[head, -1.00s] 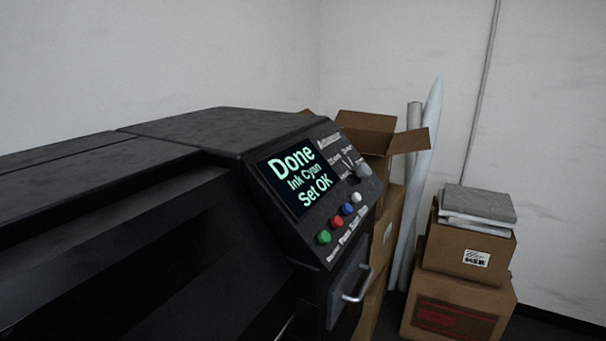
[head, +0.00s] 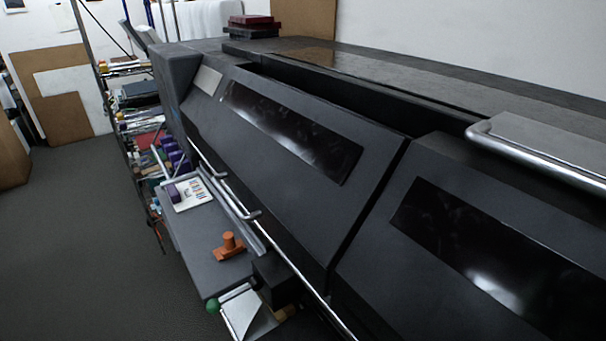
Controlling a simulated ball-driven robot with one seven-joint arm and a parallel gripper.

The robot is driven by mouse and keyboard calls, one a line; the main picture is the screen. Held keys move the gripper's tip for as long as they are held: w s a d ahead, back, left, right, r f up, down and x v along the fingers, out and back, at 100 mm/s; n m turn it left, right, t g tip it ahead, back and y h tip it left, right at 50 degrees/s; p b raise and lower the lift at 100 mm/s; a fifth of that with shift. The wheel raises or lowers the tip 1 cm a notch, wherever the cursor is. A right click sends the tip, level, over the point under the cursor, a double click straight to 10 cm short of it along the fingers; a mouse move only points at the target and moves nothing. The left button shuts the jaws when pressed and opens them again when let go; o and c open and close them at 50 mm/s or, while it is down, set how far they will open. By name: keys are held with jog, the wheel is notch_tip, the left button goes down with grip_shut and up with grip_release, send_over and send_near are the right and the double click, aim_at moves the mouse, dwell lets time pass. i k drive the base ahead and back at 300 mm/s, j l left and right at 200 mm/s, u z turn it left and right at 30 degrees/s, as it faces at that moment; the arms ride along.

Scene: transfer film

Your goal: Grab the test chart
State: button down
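A small white card with rows of small coloured marks (head: 193,191) lies on a grey shelf (head: 205,250) along the front of the large black printer. It looks like the test chart, but its print is too small to read. A small purple object (head: 172,192) sits at the card's left edge. An orange knobbed tool (head: 229,245) stands on the same shelf, nearer to me and apart from the card. My gripper is not in view.
The black printer (head: 375,240) fills the right side, with a metal rail (head: 270,268) along its front. A green ball-ended lever (head: 213,306) juts out below the shelf. A cluttered rack (head: 135,120) stands beyond. Grey floor at left is clear.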

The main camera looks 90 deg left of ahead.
aim_at(184, 195)
jog(key=j+u, duration=0.1)
jog(key=u, duration=2.85)
